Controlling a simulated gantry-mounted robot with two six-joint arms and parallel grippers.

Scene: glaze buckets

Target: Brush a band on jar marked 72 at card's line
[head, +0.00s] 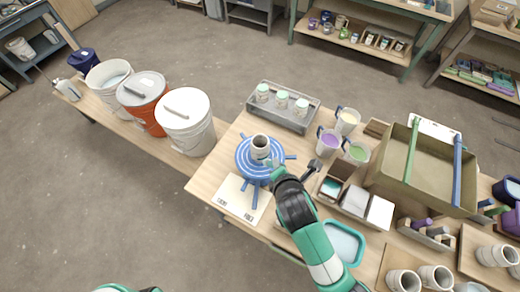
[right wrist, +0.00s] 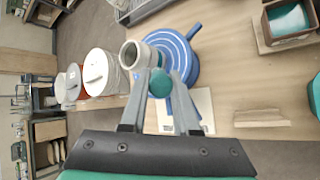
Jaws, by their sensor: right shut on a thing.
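A grey-white jar (head: 260,147) stands upright on the blue ringed wheel (head: 243,158). Its open mouth shows in the right wrist view (right wrist: 131,52), with the wheel (right wrist: 186,60) behind. No number is readable on it. My right gripper (head: 271,170) is right beside the jar. It is shut on a teal round-ended thing (right wrist: 160,83), seen end-on between the fingers; I cannot tell whether it is a brush or whether it touches the jar. A pale card or board (head: 238,200) with small dark marks lies in front of the wheel; its line is not readable. My left gripper is out of view.
Lidded white (head: 187,122) and orange (head: 143,101) buckets stand to the left. A grey tray (head: 290,119) with small jars is behind the wheel. Purple (head: 327,143) and green (head: 357,152) glaze cups and a large box (head: 398,183) crowd the right.

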